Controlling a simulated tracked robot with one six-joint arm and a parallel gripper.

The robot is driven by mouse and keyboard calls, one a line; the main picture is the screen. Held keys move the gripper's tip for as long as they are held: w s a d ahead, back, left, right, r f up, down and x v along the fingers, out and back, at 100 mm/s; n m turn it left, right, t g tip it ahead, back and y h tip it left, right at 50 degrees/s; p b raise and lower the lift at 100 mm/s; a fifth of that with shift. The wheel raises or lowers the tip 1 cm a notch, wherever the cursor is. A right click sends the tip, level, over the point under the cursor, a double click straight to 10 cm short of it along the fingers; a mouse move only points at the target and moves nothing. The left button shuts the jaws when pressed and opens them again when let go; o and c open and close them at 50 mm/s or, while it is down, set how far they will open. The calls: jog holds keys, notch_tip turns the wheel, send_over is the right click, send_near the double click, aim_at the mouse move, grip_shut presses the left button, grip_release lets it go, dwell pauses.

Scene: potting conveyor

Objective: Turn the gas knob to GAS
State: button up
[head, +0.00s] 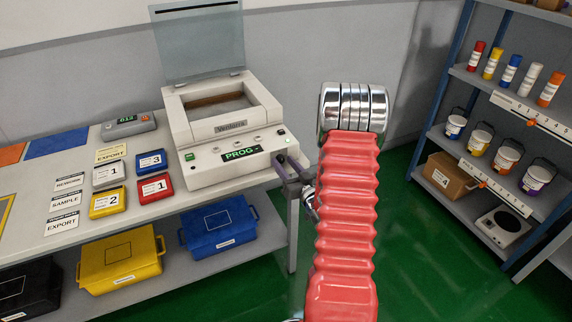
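The white-grey machine (225,125) stands on the workbench, its clear lid raised. Its front panel has a green display (241,153) reading "PROG", a small green light and several small round controls (254,139). I cannot read which control is the gas knob, and no "GAS" marking is legible. My gripper (284,160) is at the machine's front right corner, close to the panel's right end. Its dark fingers are small and seen edge-on, so I cannot tell if they are open, or if they touch a control. My red arm hides the area to the right of the machine.
The workbench (30,210) holds a grey device (129,125), several coloured boxes (109,201) and label cards (63,223). A yellow bin (120,258) and a blue bin (218,228) sit on its lower shelf. A shelf rack (448,75) with tubes and buckets stands right; green floor lies between.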

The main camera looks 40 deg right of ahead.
jog(key=shift+c, duration=0.3)
jog(key=c, duration=0.9)
jog(key=shift+s+d, duration=0.1)
jog(key=shift+d, duration=0.15)
grip_shut()
jog(key=shift+a, duration=0.15)
